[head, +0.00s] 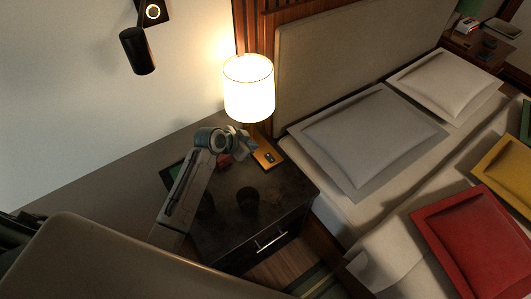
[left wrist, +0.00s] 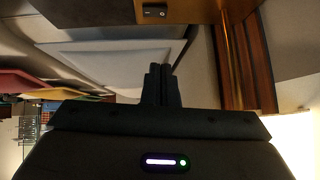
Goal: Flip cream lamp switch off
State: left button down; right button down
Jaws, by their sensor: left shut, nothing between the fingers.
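The cream lamp (head: 249,88) stands lit on the nightstand in the head view. Its wooden base (head: 273,163) carries a small dark switch (head: 268,158). The switch also shows at the top edge of the left wrist view (left wrist: 154,10), on the wooden base. My left gripper (head: 250,146) is beside the base, close to the switch, below the shade. Its fingers (left wrist: 161,70) are shut together and empty. They appear apart from the switch in the left wrist view. My right gripper is not in view.
The dark nightstand (head: 290,195) also holds a dark round cup (head: 248,199) and a small red item (head: 224,161). A bed with a grey pillow (head: 365,138) stands to the right. A black wall lamp (head: 137,51) hangs at the upper left.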

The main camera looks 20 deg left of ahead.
pick_arm(q)
send_over(270, 154)
jog(key=s, duration=0.2)
jog(key=f, duration=0.4)
jog(key=f+p, duration=0.1)
jog(key=f, duration=0.1)
jog(key=shift+a+f, duration=0.3)
jog(key=shift+f, duration=0.1)
jog(key=shift+a+f, duration=0.2)
jog(key=shift+f, duration=1)
jog(key=shift+a+f, duration=0.1)
jog(key=shift+f, duration=0.6)
jog(key=shift+f, duration=0.3)
jog(key=shift+b, duration=0.3)
